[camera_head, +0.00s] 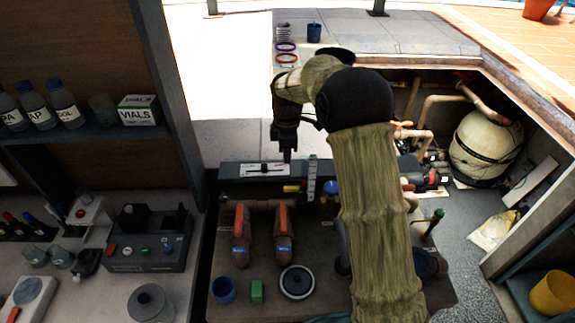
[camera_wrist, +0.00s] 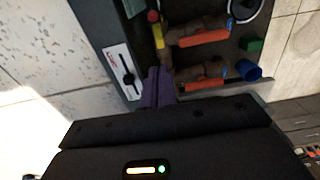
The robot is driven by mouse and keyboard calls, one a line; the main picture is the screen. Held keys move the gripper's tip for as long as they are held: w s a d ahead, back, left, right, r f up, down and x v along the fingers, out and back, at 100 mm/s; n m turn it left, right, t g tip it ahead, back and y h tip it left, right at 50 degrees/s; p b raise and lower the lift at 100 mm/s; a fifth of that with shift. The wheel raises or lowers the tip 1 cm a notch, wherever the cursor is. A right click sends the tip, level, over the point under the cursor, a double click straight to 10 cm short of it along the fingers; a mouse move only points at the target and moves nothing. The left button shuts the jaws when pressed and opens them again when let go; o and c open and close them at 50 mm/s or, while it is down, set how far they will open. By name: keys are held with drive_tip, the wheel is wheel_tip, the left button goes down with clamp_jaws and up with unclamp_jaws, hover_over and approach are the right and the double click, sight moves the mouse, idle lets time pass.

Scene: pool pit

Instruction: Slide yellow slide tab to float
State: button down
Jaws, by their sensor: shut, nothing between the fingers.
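A small yellow piece (camera_head: 291,188), which may be the slide tab, sits at the front of the dark ledge beside an upright pale strip. It also shows in the wrist view (camera_wrist: 159,36), just beyond my fingertips. A white plate (camera_head: 254,170) with a dark slot and black knob lies on the ledge to its left; in the wrist view the plate (camera_wrist: 116,66) is left of my fingers. Its print is too small to read. My gripper (camera_head: 287,157) is shut and empty, pointing down over the ledge; its fingers (camera_wrist: 157,72) appear close to the yellow piece, contact unclear.
Two brown pipe fittings with red handles (camera_head: 241,222) (camera_head: 282,221) stand in front. A blue cup (camera_head: 224,290), a green block (camera_head: 257,291) and a round lid (camera_head: 297,282) lie nearer. My arm hides the bench's right part. Open paving lies behind the ledge.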

wheel_tip(320, 180, up, 6)
drive_tip(key=shift+b, duration=0.55)
drive_tip(key=s+d+f+m+t, duration=0.1)
drive_tip(key=s+d+f+m, duration=0.1)
drive_tip(key=s+d+m, duration=0.2)
drive_tip(key=s+d+f+m, duration=0.2)
drive_tip(key=s+d+m, duration=0.2)
drive_tip(key=s+m, duration=0.4)
drive_tip(key=s+d+f+m+t, duration=0.1)
drive_tip(key=s+d+f+m, duration=0.2)
drive_tip(key=s, duration=1.1)
drive_tip(key=d+m, duration=0.1)
drive_tip(key=m, duration=0.2)
drive_tip(key=shift+d+t, duration=0.2)
drive_tip(key=shift+t, duration=0.1)
